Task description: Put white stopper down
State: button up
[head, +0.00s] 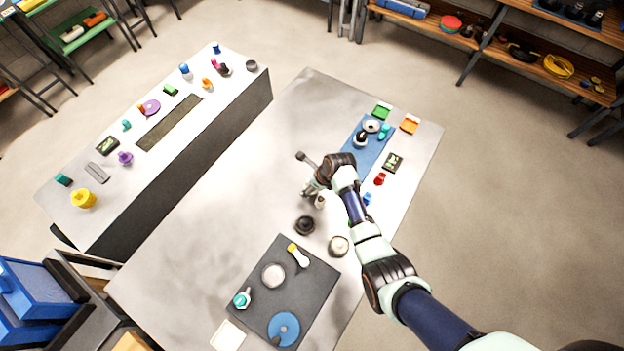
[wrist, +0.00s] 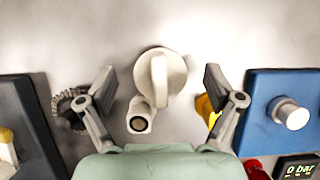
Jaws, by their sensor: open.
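The white stopper (wrist: 160,78), a round disc with a raised grip bar, is in the middle of the wrist view and appears to rest on the pale grey table (wrist: 225,25). My gripper (wrist: 158,82) is open, with one finger on each side of the stopper and visible gaps to both. A short white cylinder with a dark end (wrist: 140,116) shows at its lower left; I cannot tell whether it belongs to the stopper. In the head view my gripper (head: 313,196) is low over the middle of the table and largely hides the stopper.
A dark toothed round piece (wrist: 69,105) is close to my left finger; a yellow thing (wrist: 206,108) is partly behind the right one. A dark mat (head: 262,262) with several parts is at lower left, a blue mat (head: 356,164) at upper right. The table's left part is clear.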

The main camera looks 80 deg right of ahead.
jog(key=c, duration=1.4)
jog(key=shift+o, duration=0.2)
jog(key=shift+r, duration=0.2)
notch_tip(320, 180, up, 20)
jog(key=p, duration=0.4)
jog(key=shift+f, duration=0.1)
